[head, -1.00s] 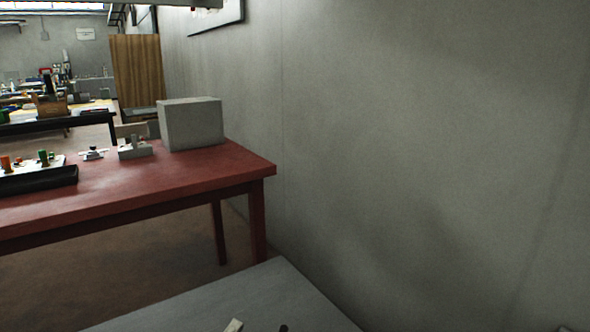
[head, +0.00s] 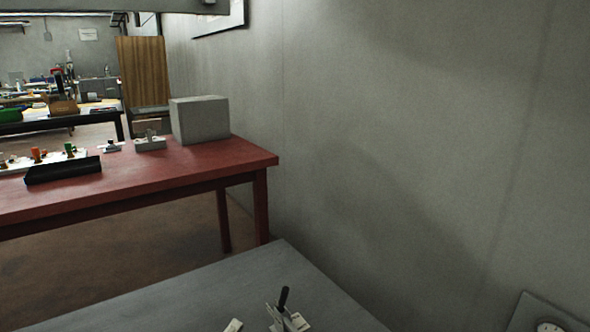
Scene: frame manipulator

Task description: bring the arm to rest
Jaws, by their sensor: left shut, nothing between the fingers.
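Only a small pale piece at the bottom edge of the head view seems to be the tip of my left gripper (head: 233,326). It is shut with nothing held. The rest of that gripper and its arm are below the picture. The tip shows in front of the grey table top (head: 200,300); I cannot tell its height above it. My right gripper is not in view.
A pale fixture with a black handle (head: 284,300) stands just right of the tip. A red table (head: 140,190) with a grey box (head: 200,120) and a black tray (head: 63,171) is beyond. A wall (head: 400,130) closes the right side. A round dial (head: 550,327) shows lower right.

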